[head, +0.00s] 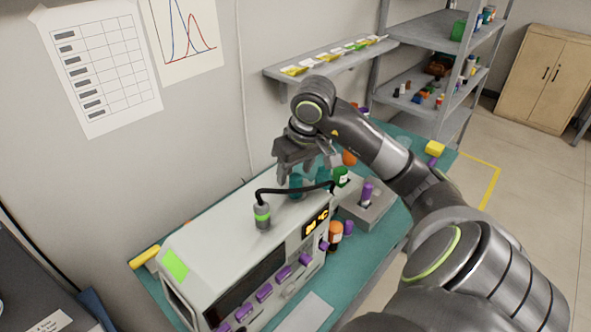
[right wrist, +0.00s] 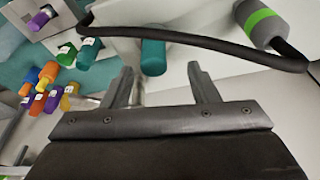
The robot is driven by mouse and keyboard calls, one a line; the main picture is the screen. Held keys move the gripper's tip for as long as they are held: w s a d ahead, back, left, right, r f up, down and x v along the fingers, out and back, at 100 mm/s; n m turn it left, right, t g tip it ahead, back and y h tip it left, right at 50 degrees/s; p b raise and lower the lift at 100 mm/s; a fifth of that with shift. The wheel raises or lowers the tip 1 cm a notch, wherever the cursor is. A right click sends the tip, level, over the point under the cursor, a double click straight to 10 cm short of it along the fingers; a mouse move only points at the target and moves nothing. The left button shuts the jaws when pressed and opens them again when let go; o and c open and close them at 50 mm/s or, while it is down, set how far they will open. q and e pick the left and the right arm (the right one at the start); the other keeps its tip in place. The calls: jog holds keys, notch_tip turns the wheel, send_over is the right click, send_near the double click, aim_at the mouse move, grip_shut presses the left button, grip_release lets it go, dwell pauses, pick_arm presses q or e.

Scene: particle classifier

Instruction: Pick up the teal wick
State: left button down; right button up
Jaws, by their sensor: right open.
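A teal cylinder, the teal wick (head: 296,185), stands on the top of the white machine near its back edge. In the right wrist view the teal wick (right wrist: 153,57) shows beyond the fingertips, roughly midway between them. My right gripper (head: 300,172) is open and empty, with its fingers pointing down close to the wick. In the right wrist view the two fingers of my right gripper (right wrist: 163,78) are spread apart. Whether a finger touches the wick cannot be told. My left gripper is not in view.
A black cable (head: 290,190) arcs over the white machine (head: 205,240) from a grey plug with a green band (head: 262,214), close to the wick. A green-lidded jar (head: 341,175) and a grey block with a purple-topped piece (head: 367,192) stand to the right. A wall shelf (head: 330,60) is behind.

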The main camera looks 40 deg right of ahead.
aim_at(296, 176)
jog(key=shift+w+d+f+b, duration=0.1)
jog(key=shift+d+f+b, duration=0.05)
jog(key=shift+f+b, duration=0.6)
jog(key=b+x, duration=0.1)
jog(key=x, duration=0.1)
jog(key=b+x, duration=0.2)
jog(key=shift+d+b, duration=0.25)
jog(key=shift+b, duration=0.05)
jog(key=c, duration=1.1)
jog(key=shift+r, duration=0.1)
